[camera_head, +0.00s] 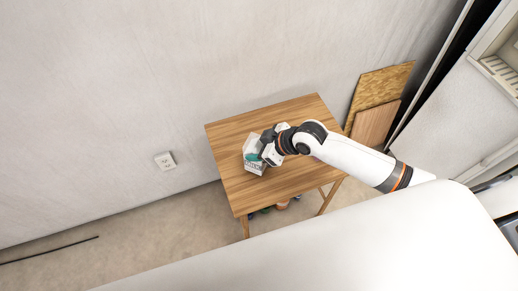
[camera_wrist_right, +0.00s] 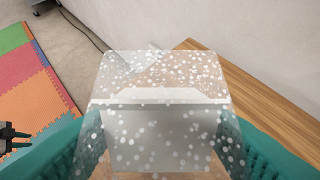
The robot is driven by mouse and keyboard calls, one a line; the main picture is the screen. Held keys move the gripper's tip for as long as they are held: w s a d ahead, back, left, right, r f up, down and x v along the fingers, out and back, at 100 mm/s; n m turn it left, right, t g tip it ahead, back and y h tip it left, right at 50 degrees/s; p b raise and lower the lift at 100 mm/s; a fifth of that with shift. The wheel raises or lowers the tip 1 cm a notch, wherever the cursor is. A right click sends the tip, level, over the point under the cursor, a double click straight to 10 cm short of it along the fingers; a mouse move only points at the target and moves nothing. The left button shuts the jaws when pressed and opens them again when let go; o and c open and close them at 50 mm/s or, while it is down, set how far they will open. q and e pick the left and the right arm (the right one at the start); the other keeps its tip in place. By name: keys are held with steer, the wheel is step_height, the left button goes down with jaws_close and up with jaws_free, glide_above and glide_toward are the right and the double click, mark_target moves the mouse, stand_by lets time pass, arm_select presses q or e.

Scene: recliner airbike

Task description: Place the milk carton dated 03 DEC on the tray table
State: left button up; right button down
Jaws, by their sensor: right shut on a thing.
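The wooden tray table (camera_head: 290,108) stands against the wall in the head view; its top also shows at the right of the wrist view (camera_wrist_right: 215,62). A white milk carton with pale dots (camera_head: 254,167) is over the left part of the tabletop. My right gripper (camera_head: 267,153) is shut on the carton. In the right wrist view the carton (camera_wrist_right: 160,120) sits between the teal fingers and looks partly see-through. No date is readable. I cannot tell whether the carton touches the tabletop. My left gripper does not show in the head view.
Wooden boards (camera_head: 378,95) lean on the wall right of the table. Small objects (camera_head: 282,204) lie under it. A large white surface (camera_head: 330,245) fills the foreground. Colored foam mats (camera_wrist_right: 35,95) and an unclear dark object (camera_wrist_right: 12,136) show at the left in the wrist view. Most of the tabletop is clear.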

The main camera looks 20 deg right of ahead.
steer(key=shift+f, duration=0.6)
steer(key=shift+f, duration=0.1)
steer(key=c, duration=0.6)
jaws_free()
steer(key=v, duration=1.2)
steer(key=shift+d, duration=0.1)
